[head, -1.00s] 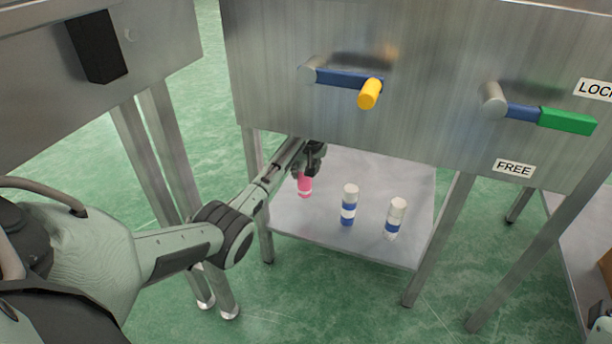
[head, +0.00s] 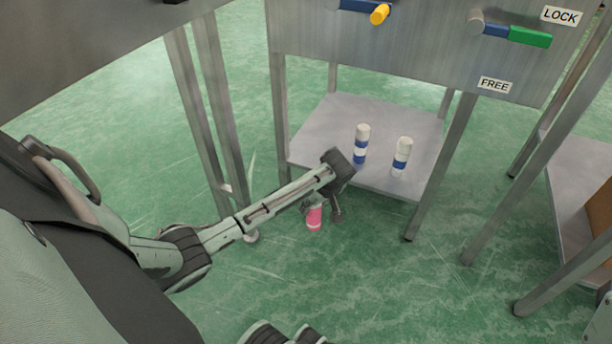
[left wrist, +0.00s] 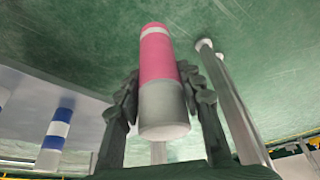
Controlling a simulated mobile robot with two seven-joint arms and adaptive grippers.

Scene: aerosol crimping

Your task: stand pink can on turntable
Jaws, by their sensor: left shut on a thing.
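The pink can (head: 314,218) has a white band and a grey end. My left gripper (head: 324,207) is shut on it and holds it in the air over the green floor, in front of the low shelf. In the left wrist view the can (left wrist: 158,70) sits between the two fingers (left wrist: 162,98), which grip it around its grey part. No turntable can be made out in either view.
Two white cans with blue bands, one (head: 361,145) left of the other (head: 401,157), stand on the low metal shelf (head: 330,118). Table legs (head: 445,165) rise around it. Above are a yellow-tipped handle (head: 380,14) and a green one (head: 529,36). Floor in front is clear.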

